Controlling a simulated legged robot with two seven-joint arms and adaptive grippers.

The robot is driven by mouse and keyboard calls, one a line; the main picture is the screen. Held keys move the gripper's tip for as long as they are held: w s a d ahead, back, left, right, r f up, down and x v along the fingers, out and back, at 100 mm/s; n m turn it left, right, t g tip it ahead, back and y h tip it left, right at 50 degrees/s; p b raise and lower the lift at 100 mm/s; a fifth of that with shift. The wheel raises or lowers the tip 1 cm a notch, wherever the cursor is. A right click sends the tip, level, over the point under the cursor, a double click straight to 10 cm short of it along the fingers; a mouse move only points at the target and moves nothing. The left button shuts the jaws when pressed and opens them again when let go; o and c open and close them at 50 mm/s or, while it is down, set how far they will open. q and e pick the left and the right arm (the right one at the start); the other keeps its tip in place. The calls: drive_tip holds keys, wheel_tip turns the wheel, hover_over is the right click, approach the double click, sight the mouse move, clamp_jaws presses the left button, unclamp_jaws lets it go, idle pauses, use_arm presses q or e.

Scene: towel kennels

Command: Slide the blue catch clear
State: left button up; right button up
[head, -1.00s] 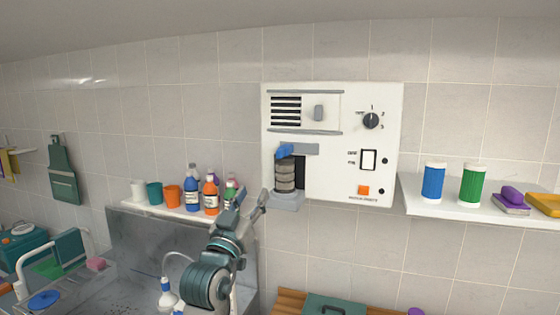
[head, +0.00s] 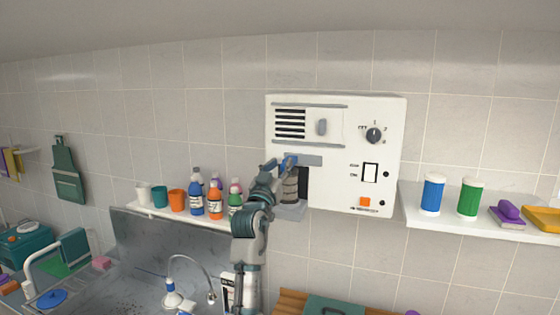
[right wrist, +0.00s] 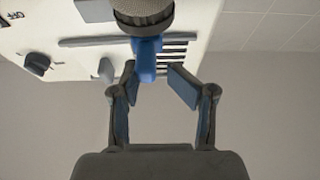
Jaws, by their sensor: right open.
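The blue catch (head: 291,160) sits on the front of the white wall panel (head: 340,185), at the left end of a grey bar (head: 308,160) and just above a grey ribbed cylinder (head: 289,188). In the right wrist view the blue catch (right wrist: 145,62) hangs between the two fingertips, with the cylinder (right wrist: 145,10) beyond it. My right gripper (right wrist: 152,76) is open around the lower part of the catch; I cannot tell whether either finger touches it. In the head view my right gripper (head: 278,164) partly covers the catch and cylinder. My left gripper is not in view.
The panel carries a vent (head: 290,123), a dial (head: 374,135), a rocker switch (head: 370,172) and an orange button (head: 364,202). A left shelf (head: 150,208) holds cups and bottles. A right shelf (head: 480,218) holds a blue and a green canister. A sink lies below left.

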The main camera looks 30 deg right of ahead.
drive_tip(key=shift+d, duration=0.55)
drive_tip(key=shift+d+f, duration=0.2)
drive_tip(key=shift+d, duration=0.75)
clamp_jaws()
drive_tip(key=s+d, duration=0.1)
drive_tip(key=s+d+b, duration=0.2)
drive_tip(key=s, duration=0.1)
drive_tip(key=shift+s+d+f, duration=0.1)
drive_tip(key=shift+d+f, duration=0.15)
drive_tip(key=shift+c, duration=0.6)
unclamp_jaws()
drive_tip(key=shift+o, duration=0.6)
drive_tip(key=shift+s+a+r, duration=0.1)
drive_tip(key=shift+s, duration=0.05)
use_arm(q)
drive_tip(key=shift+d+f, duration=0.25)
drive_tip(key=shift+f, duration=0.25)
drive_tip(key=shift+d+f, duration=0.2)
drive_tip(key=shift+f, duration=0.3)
use_arm(e)
drive_tip(key=v, duration=1.2)
drive_tip(key=shift+s+a+r, duration=0.2)
drive_tip(key=shift+a, duration=0.25)
